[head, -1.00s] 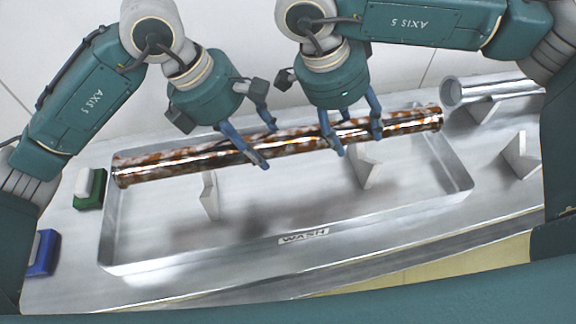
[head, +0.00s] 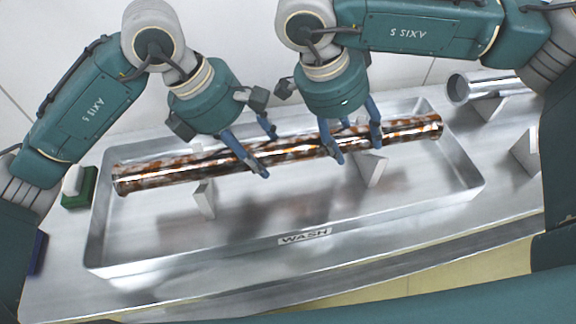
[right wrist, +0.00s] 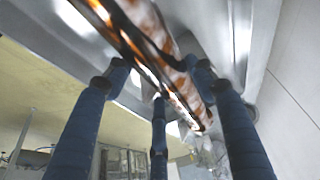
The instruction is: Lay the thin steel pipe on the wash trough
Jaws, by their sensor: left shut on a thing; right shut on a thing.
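The thin steel pipe (head: 190,168) is shiny with brown rust-like stains and lies almost level across the head view, over the wash trough (head: 140,262). My left gripper (head: 258,150) is shut on it near the middle. My right gripper (head: 352,143) is shut on it right of the middle. In the right wrist view the pipe (right wrist: 150,35) runs between my fingers. Two pale upright rests (head: 204,199) and (head: 371,169) stand in the trough below the pipe. I cannot tell whether the pipe touches them.
Another bright, clean metal pipe (head: 492,86) lies on rests right of the trough. A green block with a white top (head: 80,187) and a dark blue object (head: 38,252) sit at the left. A label reading WASH (head: 304,236) is on the trough's front.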

